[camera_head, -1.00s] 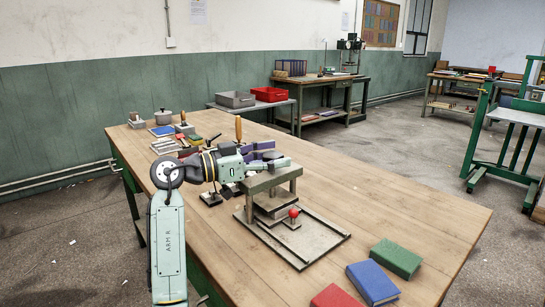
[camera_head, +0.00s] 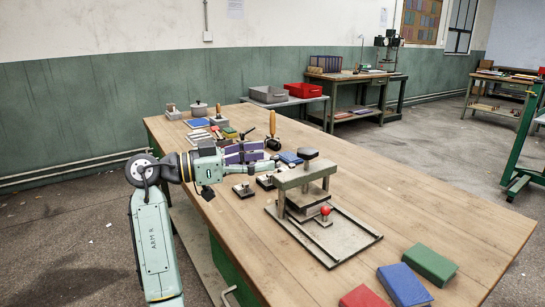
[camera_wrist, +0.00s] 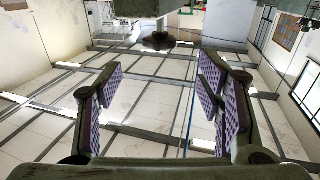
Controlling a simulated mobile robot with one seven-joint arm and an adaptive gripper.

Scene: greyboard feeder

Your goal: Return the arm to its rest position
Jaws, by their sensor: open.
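My arm (camera_head: 152,240) is at the left of the head view, its lower link beside the workbench (camera_head: 395,215) and its forearm reaching right over the bench. My gripper (camera_head: 266,159) has purple pads and is left of the grey press (camera_head: 306,178). In the picture its tips come close to the press; I cannot tell the exact gap. In the wrist view my gripper (camera_wrist: 160,100) shows two fingers spread wide with nothing between them. A pale panelled surface with dark beams shows beyond them.
The press's base tray (camera_head: 350,233) holds a red-knobbed piece (camera_head: 325,211). Green (camera_head: 431,264), blue (camera_head: 404,285) and red (camera_head: 363,297) books lie at the front right. Small tools and a pot (camera_head: 198,107) are at the far left end. Bench space right of the press is clear.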

